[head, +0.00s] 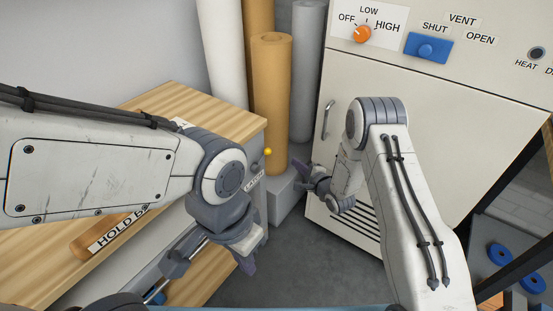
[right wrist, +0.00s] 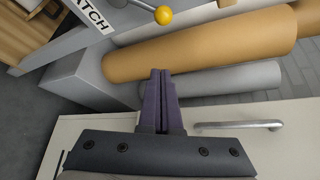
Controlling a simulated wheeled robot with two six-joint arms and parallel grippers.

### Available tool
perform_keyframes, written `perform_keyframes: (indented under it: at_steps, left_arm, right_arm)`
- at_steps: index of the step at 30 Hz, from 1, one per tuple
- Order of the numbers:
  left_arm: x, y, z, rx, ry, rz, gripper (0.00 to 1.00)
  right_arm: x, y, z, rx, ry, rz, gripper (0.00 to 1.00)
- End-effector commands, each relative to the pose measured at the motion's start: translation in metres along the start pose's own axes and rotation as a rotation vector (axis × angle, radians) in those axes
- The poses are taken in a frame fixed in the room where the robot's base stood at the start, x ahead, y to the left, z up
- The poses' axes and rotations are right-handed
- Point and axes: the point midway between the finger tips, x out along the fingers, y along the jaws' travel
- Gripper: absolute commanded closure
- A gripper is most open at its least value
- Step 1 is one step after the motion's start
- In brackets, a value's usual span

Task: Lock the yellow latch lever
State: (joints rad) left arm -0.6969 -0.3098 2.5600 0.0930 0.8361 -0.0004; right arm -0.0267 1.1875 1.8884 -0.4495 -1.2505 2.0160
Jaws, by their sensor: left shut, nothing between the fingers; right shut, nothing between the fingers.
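The yellow ball knob (head: 267,152) of the latch lever shows at the corner of the wooden-topped bench, above a LATCH label (head: 253,178). In the right wrist view the knob (right wrist: 163,15) sits on a short metal rod at the top edge, with the label (right wrist: 92,18) to its left; the lever's pivot is not clear. My right gripper (head: 304,175) is shut and empty, to the right of and slightly below the knob in the head view, apart from it. Its fingers (right wrist: 161,75) point toward the knob in the wrist view. My left gripper (head: 250,265) is shut and empty, low in front of the bench.
The wooden bench top (head: 190,100) lies left, partly behind my left arm. Tall rolls, one tan (head: 270,90) and one grey (head: 306,70), stand behind the knob. A cream cabinet (head: 440,130) with a bar handle (head: 328,119) stands close on the right. Grey floor is open below.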

Motion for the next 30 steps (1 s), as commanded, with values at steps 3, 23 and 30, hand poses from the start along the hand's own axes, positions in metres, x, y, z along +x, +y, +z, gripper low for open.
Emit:
perform_keyframes:
  at_steps: [3, 23, 30]
  left_arm:
    - [0.001, 0.0, 0.0, 0.0, 0.0, 0.0, 1.0]
    - [0.006, 0.0, 0.0, 0.0, 0.0, 0.0, 1.0]
    - [0.011, -0.001, 0.001, 0.0, 0.0, 0.0, 1.0]
  right_arm:
    - [0.0, 0.002, -0.003, 0.029, -0.008, -0.016, 1.0]
    - [0.052, 0.003, -0.001, 0.024, -0.01, -0.016, 1.0]
    - [0.092, 0.002, -0.002, 0.026, -0.009, -0.015, 1.0]
